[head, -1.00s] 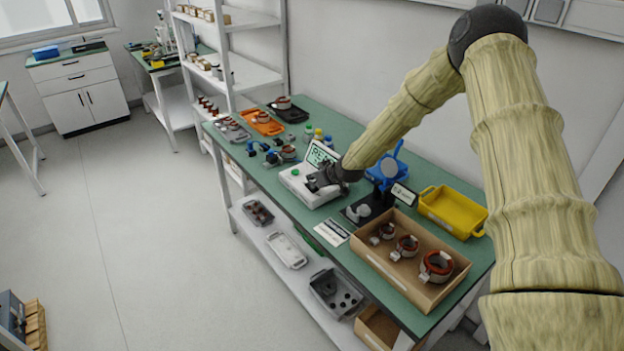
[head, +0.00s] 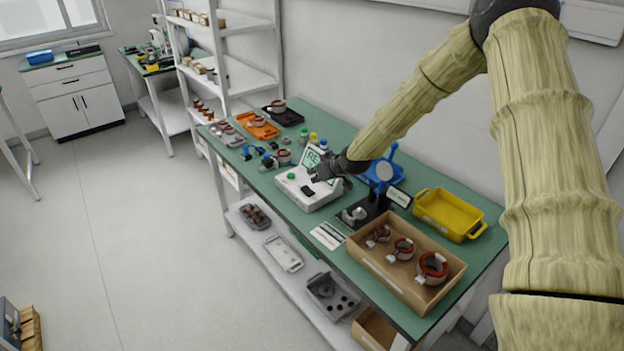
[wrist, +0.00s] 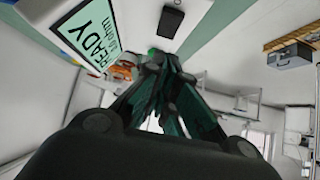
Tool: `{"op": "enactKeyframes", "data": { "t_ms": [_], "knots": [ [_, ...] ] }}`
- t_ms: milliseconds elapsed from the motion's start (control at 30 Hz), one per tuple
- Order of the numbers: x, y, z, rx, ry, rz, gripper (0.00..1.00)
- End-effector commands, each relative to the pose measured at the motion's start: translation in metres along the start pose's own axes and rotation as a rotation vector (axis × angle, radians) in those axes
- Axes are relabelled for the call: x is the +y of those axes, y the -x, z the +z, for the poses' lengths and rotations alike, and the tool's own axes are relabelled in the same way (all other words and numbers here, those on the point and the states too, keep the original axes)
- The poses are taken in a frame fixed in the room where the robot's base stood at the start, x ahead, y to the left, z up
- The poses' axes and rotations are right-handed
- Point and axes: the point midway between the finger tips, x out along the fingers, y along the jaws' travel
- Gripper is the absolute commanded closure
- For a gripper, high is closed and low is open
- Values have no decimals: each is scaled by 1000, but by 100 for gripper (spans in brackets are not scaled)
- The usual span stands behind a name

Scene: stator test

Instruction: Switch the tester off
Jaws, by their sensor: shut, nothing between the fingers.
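The tester (head: 310,196) is a white box on the green bench, with a green button (head: 291,176) and a dark rocker switch (head: 308,190) on its top. Its raised screen (head: 313,163) is lit; in the wrist view the screen (wrist: 92,38) reads READY. The dark switch (wrist: 172,20) also shows at the top of the wrist view. My gripper (head: 318,175) is shut and empty, just above the tester top, beside the screen. In the wrist view my gripper's fingertips (wrist: 156,58) lie close to the green button, partly covering it. Contact cannot be told.
A blue stand with a round mirror-like disc (head: 384,170) is right of the tester. A cardboard box (head: 375,268) with copper rings and a yellow tray (head: 421,212) stand further right. Blue parts and an orange tray (head: 262,131) lie to the left.

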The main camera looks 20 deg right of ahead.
Motion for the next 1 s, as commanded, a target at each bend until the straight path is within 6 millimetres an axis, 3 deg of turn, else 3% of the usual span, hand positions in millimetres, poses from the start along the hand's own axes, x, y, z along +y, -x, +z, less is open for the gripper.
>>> {"op": "enactKeyframes", "data": {
  "t_ms": [600, 1000],
  "knots": [
    [0, 60, 3, 1, 0, 0, 100],
    [0, 68, 4, 0, -1, 0, 100]
  ]
}}
